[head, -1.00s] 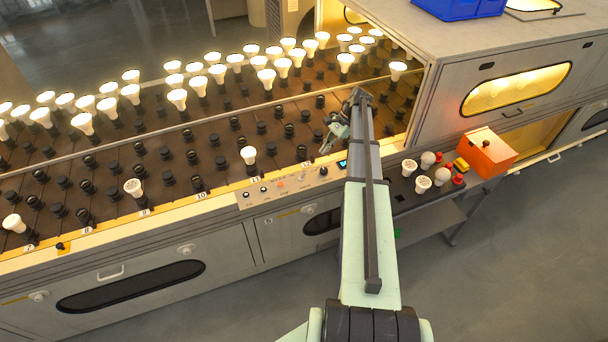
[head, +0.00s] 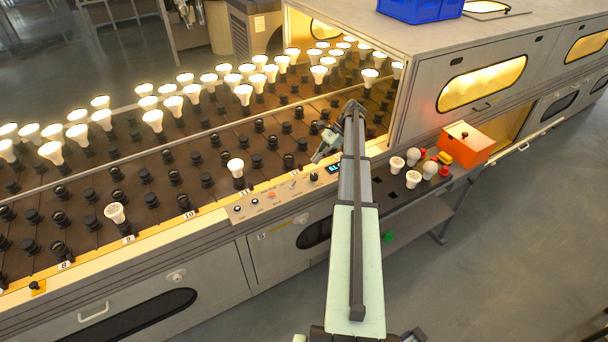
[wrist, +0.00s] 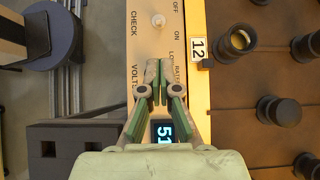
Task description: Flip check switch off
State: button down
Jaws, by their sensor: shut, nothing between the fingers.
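The check switch (wrist: 158,20) shows in the wrist view as a small pale, round-tipped toggle on the cream control panel (wrist: 146,45). It stands beside the printed word CHECK, near the OFF and ON labels. My gripper (wrist: 159,68) is shut and empty over the panel, with its fingertips apart from the switch in the picture. In the head view, the switch (head: 292,184) is a tiny lever on the panel, and my gripper (head: 317,158) is just right of and beyond it. The toggle's tilt is hard to tell. My fingers hide part of the panel.
A lit display (wrist: 163,131) sits between my fingers in the wrist view. Dark sockets (wrist: 278,110) line the rack beside the panel. In the head view, loose bulbs (head: 413,179) and an orange box (head: 467,145) stand on the right shelf. Lit bulbs fill the far rack.

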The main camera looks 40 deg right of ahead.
aim_at(294, 186)
jog(key=p+x, duration=0.2)
jog(key=x, duration=0.8)
jog(key=shift+p, duration=0.4)
jog(key=shift+a, duration=0.15)
jog(key=shift+a+r+h, duration=0.1)
jog(key=shift+h, duration=0.6)
